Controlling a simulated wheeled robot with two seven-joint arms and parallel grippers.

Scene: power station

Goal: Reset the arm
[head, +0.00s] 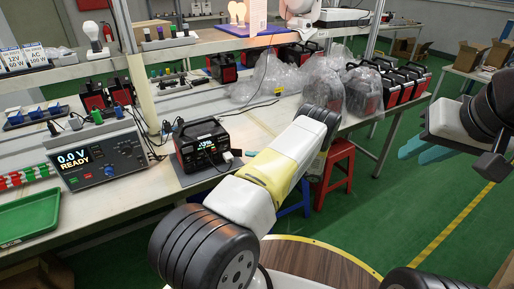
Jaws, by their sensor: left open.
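My left arm (265,183), with white and yellow links, reaches from the bottom up across the middle.
The workbench (110,210) at the left bears a black power station (205,146), a tester (100,159) reading 0.0 V READY and a green tray (30,217). Bagged units (275,80) stand farther back. A red stool (333,170) stands beside the bench behind my left arm.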

